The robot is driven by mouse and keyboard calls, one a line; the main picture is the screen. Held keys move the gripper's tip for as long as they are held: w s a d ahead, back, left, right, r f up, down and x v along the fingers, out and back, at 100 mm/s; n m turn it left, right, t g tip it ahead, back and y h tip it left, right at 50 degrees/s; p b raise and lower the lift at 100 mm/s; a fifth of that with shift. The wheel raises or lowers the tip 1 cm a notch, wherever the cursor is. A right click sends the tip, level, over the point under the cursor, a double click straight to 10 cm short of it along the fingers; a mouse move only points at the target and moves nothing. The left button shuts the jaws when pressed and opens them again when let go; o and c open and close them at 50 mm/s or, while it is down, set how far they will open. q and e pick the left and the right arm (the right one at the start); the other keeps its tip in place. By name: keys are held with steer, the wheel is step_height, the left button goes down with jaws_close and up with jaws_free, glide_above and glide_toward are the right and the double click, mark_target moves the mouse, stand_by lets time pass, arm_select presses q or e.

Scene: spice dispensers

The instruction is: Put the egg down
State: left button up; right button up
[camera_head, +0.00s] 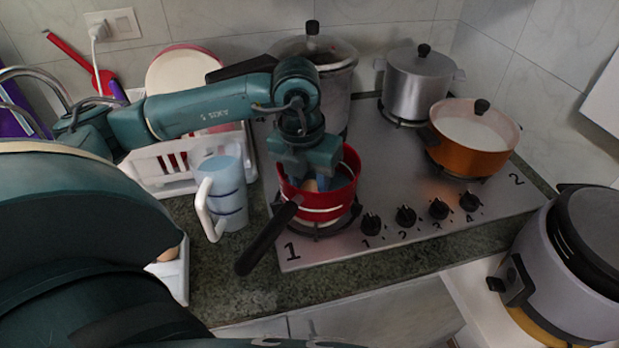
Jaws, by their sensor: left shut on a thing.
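The egg (309,185) is light brown and shows only in part, low between the fingers of my left gripper (308,184). My left gripper points down into a red pan (330,207) and is shut on the egg. The fingers are inside the pan's rim; I cannot tell whether the egg touches the pan's bottom. The red pan stands on the front left burner of the stove, its black handle (266,240) pointing toward the front left. My right gripper is not in view.
A blue-grey jug (226,197) stands left of the pan, close to it. Behind are a large lidded pot (336,88), a silver pot (417,85) and an orange pot (469,143). A rice cooker (575,262) is at the right. Counter (240,288) in front is clear.

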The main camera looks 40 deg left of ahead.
arm_select(q)
steer(key=shift+f, duration=0.1)
steer(key=shift+f+b, duration=0.15)
steer(key=shift+b, duration=0.15)
steer(key=o, duration=0.7)
steer(key=r, duration=0.8)
steer(key=s+r, duration=0.1)
steer(key=r, duration=0.3)
steer(key=shift+a+r, duration=0.2)
steer(key=shift+r, duration=0.05)
